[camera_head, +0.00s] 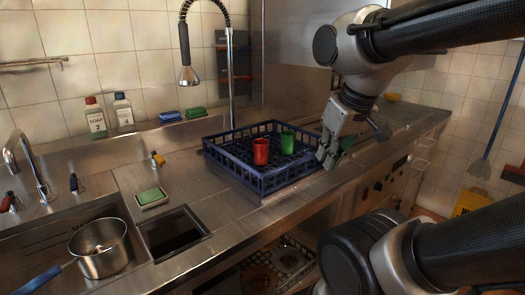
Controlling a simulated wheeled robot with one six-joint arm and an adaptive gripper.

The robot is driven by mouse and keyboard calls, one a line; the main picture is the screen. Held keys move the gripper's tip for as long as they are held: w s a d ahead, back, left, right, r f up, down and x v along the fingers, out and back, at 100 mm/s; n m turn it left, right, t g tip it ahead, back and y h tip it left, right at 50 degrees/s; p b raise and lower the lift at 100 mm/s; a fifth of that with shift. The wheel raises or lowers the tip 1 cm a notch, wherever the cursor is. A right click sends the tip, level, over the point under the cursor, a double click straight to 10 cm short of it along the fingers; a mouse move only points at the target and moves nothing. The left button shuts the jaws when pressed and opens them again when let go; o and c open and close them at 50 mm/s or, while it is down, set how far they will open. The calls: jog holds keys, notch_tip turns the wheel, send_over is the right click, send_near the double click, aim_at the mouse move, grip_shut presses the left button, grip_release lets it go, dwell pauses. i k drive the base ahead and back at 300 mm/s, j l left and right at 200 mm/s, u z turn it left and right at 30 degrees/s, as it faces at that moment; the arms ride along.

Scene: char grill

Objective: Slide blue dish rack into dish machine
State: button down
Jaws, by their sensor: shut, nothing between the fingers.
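The blue dish rack (239,176) sits flat on the steel counter near the middle of the picture. A red cup (261,151) and a green cup (287,142) stand upright inside it. My gripper (324,160) is shut and empty at the rack's right end, pointing down. It is close to the rack's right wall, but I cannot tell whether it touches. The dish machine (290,55) appears as the large steel housing behind and to the right of the rack. My arm hides part of it, and its opening is not clearly visible.
A sink with a steel pot (100,248) is at the lower left. A sponge (151,196) lies beside a square opening in the counter (174,232). A spray tap (187,72) hangs behind the rack. A broom (482,165) leans at far right.

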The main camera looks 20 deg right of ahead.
aim_at(273, 173)
jog(key=i+l+u, duration=0.15)
jog(key=l+u, duration=0.8)
jog(key=l, duration=0.3)
